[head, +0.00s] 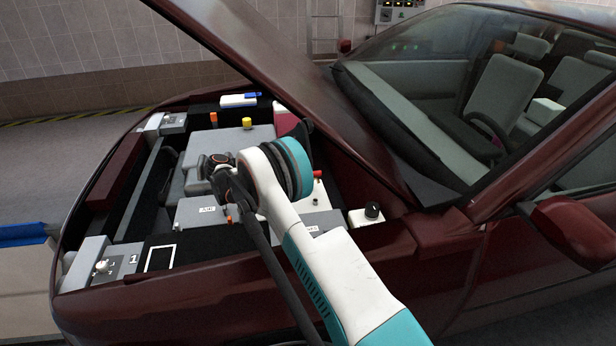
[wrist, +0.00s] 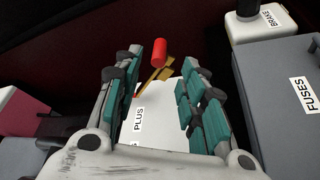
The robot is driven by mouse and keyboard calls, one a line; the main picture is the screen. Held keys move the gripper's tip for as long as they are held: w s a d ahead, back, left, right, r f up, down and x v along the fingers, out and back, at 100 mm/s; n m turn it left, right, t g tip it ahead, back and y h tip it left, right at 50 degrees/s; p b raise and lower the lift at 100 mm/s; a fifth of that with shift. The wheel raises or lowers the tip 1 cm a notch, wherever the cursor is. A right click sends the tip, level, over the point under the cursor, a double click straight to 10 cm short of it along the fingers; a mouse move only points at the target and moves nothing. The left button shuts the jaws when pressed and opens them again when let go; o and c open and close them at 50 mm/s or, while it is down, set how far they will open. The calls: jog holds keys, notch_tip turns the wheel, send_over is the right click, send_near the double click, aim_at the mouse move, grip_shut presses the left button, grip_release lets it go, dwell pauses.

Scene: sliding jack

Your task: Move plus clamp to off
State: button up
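The plus clamp has a red handle (wrist: 159,53) and brass-coloured plates. It sits at the far end of a white block labelled PLUS (wrist: 139,119). In the head view, a red knob (head: 318,173) just right of my arm appears to be the same handle. My gripper (wrist: 163,60) is open, with one teal-padded finger on each side of the clamp. The red handle shows in the gap near the fingertips, with visible space to both fingers. Whether it lies level with the tips is hard to tell. In the head view my arm hides the fingers.
The FUSES box (wrist: 285,95) stands close to the right finger. The brake reservoir (wrist: 258,28) with its black cap lies beyond it. The raised hood (head: 265,60) slopes over the engine bay.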

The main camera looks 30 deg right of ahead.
jog(key=b+x, duration=0.1)
jog(key=x, duration=0.7)
jog(key=shift+b, duration=0.4)
